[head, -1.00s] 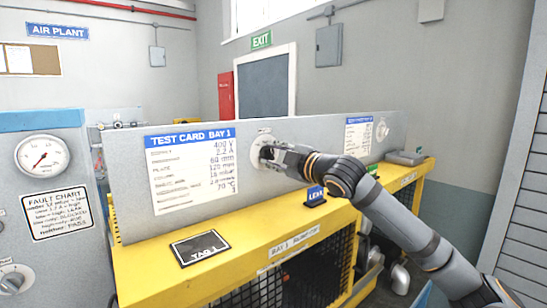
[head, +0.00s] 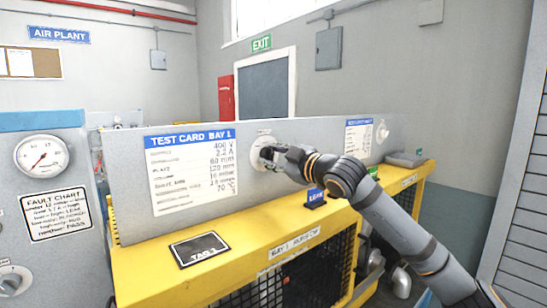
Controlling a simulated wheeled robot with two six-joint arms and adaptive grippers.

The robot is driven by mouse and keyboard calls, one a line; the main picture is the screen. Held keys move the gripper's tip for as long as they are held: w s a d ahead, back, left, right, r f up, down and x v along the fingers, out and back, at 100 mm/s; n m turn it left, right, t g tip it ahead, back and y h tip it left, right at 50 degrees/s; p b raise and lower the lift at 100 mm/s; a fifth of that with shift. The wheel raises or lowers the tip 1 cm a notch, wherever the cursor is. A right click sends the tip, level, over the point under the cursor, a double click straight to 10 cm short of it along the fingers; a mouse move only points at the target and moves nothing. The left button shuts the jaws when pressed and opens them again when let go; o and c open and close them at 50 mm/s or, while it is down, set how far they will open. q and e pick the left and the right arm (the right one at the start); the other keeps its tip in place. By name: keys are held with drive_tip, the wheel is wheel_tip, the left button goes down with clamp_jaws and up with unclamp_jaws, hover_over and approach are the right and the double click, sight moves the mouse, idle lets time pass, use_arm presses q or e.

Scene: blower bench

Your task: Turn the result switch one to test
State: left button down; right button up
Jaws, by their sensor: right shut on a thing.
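The result switch, a round pale dial (head: 262,147) on the grey upright panel, sits just right of the card headed TEST CARD BAY 1 (head: 192,168). My right gripper (head: 268,154) is at the dial, its fingers shut on the switch knob. The fingers and wrist cover most of the knob, so its pointing direction is hidden, and the dial's markings are too small to read. My left gripper is not in view.
A second dial (head: 382,132) sits further right on the panel beside another card (head: 359,136). A gauge (head: 41,154) and fault chart (head: 56,214) stand at left.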

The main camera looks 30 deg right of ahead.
drive_tip(key=o, duration=1.2)
drive_tip(key=shift+c, duration=0.2)
wheel_tip(320, 180, up, 10)
drive_tip(key=shift+f, duration=0.1)
